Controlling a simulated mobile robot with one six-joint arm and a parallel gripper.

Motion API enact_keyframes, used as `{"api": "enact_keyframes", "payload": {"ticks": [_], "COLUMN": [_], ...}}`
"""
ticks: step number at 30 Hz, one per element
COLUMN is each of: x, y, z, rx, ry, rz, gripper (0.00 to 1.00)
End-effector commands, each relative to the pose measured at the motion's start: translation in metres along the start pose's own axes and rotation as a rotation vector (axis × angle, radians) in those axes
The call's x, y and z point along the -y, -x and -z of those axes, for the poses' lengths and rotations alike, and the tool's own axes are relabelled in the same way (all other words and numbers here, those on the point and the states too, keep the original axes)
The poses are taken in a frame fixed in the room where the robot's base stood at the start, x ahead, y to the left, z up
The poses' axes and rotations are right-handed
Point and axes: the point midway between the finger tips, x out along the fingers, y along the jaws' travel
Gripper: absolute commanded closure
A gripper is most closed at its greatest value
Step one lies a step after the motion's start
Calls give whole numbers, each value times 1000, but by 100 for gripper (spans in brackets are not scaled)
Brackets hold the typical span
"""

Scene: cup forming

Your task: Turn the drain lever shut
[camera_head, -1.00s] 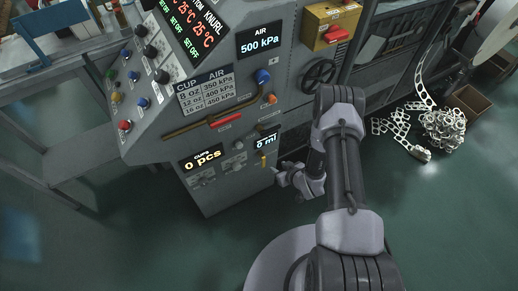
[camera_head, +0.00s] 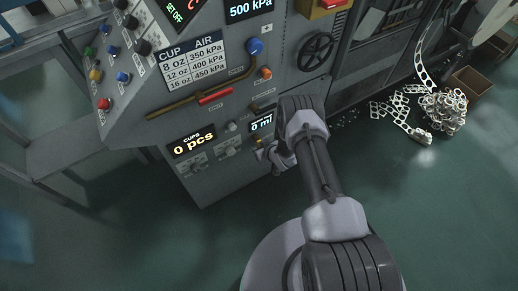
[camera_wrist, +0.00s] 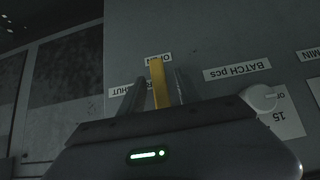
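The yellow drain lever (camera_wrist: 158,82) stands out from the grey panel in the wrist view, its end by the upside-down OPEN label (camera_wrist: 158,58). The SHUT label (camera_wrist: 121,92) is to its left, partly hidden behind a finger. My gripper (camera_wrist: 159,88) has one dark finger on each side of the lever, with a small gap visible on both sides, so it looks open around it. In the head view my gripper (camera_head: 268,155) is at the machine's lower front, below the 0 ml display (camera_head: 261,124), and the lever there is mostly hidden.
A white knob (camera_wrist: 262,98) and the BATCH pcs label (camera_wrist: 237,71) lie right of the lever in the wrist view. A black handwheel (camera_head: 316,51) and a red-gripped brass pipe lever (camera_head: 215,97) are above. White scrap web (camera_head: 442,108) lies on the floor right.

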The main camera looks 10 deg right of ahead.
Motion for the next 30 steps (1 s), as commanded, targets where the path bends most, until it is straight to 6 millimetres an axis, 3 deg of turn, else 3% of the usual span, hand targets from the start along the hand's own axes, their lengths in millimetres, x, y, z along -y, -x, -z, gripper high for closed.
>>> {"api": "enact_keyframes", "payload": {"ticks": [5,11,12,30], "x": [0,0,0,0], "y": [0,1,1,1], "z": [0,0,0,0], "rx": [0,0,0,1], "ry": [0,0,0,0], "rz": [0,0,0,1], "gripper": [60,97,100,100]}}
